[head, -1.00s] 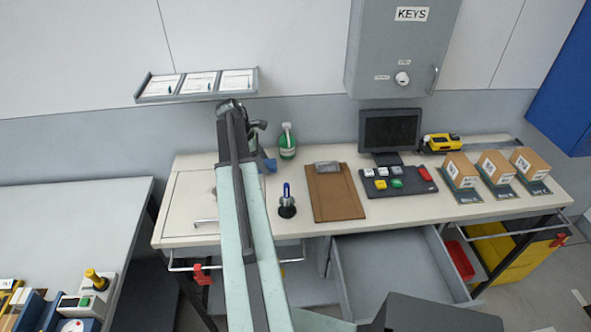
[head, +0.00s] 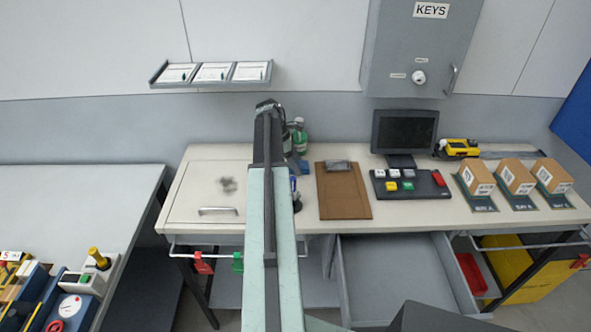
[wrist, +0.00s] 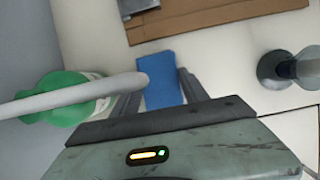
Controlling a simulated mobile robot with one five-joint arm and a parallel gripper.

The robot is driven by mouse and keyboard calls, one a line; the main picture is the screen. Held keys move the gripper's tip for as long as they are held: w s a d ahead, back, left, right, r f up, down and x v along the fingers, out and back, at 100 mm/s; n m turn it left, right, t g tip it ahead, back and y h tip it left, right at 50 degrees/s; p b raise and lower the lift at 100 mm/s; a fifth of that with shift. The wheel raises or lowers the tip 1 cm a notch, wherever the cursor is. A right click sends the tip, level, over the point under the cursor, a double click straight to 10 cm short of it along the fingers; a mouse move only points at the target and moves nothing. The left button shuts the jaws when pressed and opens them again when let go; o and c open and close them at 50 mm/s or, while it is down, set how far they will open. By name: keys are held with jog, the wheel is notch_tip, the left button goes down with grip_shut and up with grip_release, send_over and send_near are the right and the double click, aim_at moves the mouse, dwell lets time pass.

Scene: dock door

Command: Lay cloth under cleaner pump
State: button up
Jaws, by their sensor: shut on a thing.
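The cleaner pump is a green bottle with a white top (head: 300,138), standing at the back of the desk, partly hidden by my arm. In the wrist view the green bottle (wrist: 62,97) is at the left, with its long white spout reaching across in front of a finger. My gripper (wrist: 160,92) is shut on a blue cloth (wrist: 162,78), which sticks out beyond the fingers. In the head view the cloth (head: 298,166) shows as a small blue patch just in front of the bottle. I cannot tell whether it touches the desk.
A brown clipboard (head: 343,192) lies right of the cloth. A pen stand (head: 297,200) is in front, partly behind my arm. A dark smudge (head: 228,185) marks the desk's left part. A monitor (head: 404,133) and button panel (head: 408,184) stand further right. An open drawer (head: 398,270) juts out below.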

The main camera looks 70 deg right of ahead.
jog(key=shift+s+r, duration=0.2)
jog(key=shift+s, duration=0.05)
jog(key=shift+w+f, duration=0.1)
jog(key=shift+f, duration=0.1)
jog(key=o, duration=1.3)
jog(key=shift+o, duration=0.2)
